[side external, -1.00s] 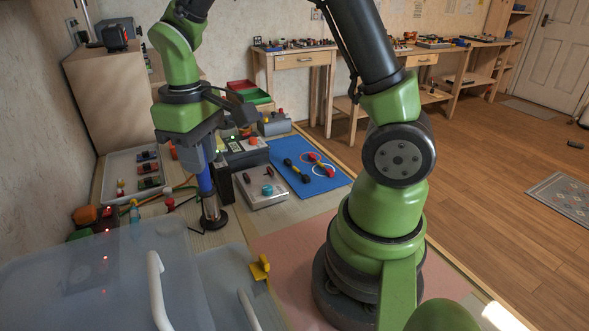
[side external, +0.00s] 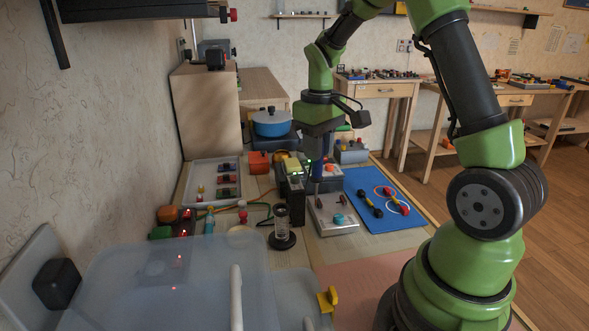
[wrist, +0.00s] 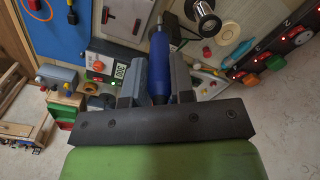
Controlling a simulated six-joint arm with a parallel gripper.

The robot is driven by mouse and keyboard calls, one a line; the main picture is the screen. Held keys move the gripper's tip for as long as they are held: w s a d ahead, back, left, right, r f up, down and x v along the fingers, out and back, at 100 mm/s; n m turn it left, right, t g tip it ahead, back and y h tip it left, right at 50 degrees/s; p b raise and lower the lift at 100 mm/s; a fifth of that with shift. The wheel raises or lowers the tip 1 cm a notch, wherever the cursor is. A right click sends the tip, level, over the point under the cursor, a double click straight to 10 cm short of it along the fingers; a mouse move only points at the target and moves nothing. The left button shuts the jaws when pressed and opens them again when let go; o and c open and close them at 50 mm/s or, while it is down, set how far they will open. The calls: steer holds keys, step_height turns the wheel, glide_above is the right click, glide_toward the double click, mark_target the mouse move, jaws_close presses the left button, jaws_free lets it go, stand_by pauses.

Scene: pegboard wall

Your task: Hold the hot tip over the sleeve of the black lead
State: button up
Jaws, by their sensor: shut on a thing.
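My gripper (side external: 317,158) is shut on a blue-handled tool (side external: 317,171), which hangs roughly upright below it. The blue handle (wrist: 159,65) also shows between the jaws in the wrist view. Its lower end is in front of the digital station and near the back of the grey box, too small to judge its height. A lead with black ends and a yellow middle (side external: 370,205) lies on the blue mat (side external: 405,222), to the right of the tool. A red and yellow lead (side external: 397,202) with rings beside it lies there too. I cannot make out a separate sleeve.
The round black stand (side external: 282,241) is empty. The station with a lit display (wrist: 121,72) shows in the wrist view. Cables lie at left.

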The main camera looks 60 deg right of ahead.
steer(key=s+d+m, duration=0.1)
steer(key=s+d, duration=0.3)
steer(key=d, duration=0.4)
steer(key=s+d+m, duration=0.1)
steer(key=s+d, duration=0.2)
steer(key=d, duration=0.4)
steer(key=shift+m, duration=0.3)
steer(key=shift+s+d+f, duration=0.1)
steer(key=shift+f, duration=1)
steer(key=shift+s+d+f, duration=0.1)
steer(key=shift+f, duration=0.95)
steer(key=shift+r, duration=0.15)
steer(key=shift+r, duration=2.4)
